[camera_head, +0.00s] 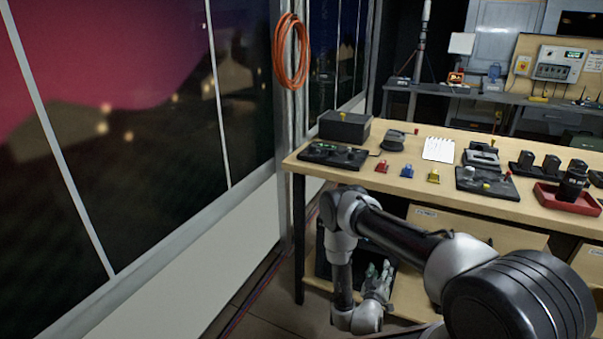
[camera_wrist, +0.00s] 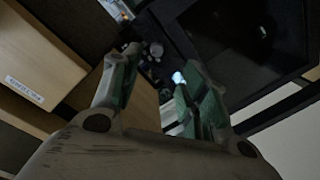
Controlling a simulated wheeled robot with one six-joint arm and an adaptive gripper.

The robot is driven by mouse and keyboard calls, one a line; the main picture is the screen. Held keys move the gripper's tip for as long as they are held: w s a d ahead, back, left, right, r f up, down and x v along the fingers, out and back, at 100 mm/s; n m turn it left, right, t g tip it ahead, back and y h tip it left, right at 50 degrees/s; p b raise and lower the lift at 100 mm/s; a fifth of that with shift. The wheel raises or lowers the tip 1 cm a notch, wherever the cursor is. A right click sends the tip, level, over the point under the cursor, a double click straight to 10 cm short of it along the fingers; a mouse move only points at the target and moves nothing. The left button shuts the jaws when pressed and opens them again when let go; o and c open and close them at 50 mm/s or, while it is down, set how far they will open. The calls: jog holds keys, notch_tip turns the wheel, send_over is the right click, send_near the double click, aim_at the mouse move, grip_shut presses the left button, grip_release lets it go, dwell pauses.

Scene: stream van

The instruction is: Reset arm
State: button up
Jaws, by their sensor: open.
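My arm reaches forward and bends down in front of the wooden table (camera_head: 470,205). My gripper (camera_head: 379,272) hangs below the tabletop level, close to the table's front. In the wrist view my gripper (camera_wrist: 155,88) has its two fingers, with greenish pads, spread apart with nothing held between them. Behind the gripper in the head view is a dark box or panel under the table, partly hidden by my arm.
On the table stand a dark box (camera_head: 344,127), a notepad (camera_head: 438,149), a red tray (camera_head: 567,199) and several small coloured pieces. A labelled drawer (camera_head: 478,228) is under the tabletop. An orange cable coil (camera_head: 291,50) hangs at the window.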

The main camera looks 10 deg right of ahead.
jog(key=s+a+f+m+g+y, duration=0.15)
jog(key=s+f+g+y, duration=0.4)
jog(key=f, duration=0.75)
jog(key=s+a+r+g, duration=0.1)
jog(key=s+a+g, duration=0.3)
jog(key=a+g, duration=0.1)
jog(key=s+a+r+g+y, duration=0.2)
jog(key=a+r+g, duration=0.1)
jog(key=r, duration=1.4)
jog(key=s+a+r+g+y, duration=0.2)
jog(key=r+g+y, duration=0.1)
jog(key=r, duration=1.3)
jog(key=s+d+r+t, duration=0.2)
jog(key=s+r, duration=0.3)
jog(key=r, duration=0.6)
jog(key=s+d+r+t+h, duration=0.1)
jog(key=s+r, duration=0.5)
jog(key=r, duration=0.6)
jog(key=s+d+r+t, duration=0.3)
jog(key=s+r, duration=0.3)
jog(key=r, duration=0.6)
jog(key=shift+d+n, duration=0.35)
jog(key=shift+d, duration=0.4)
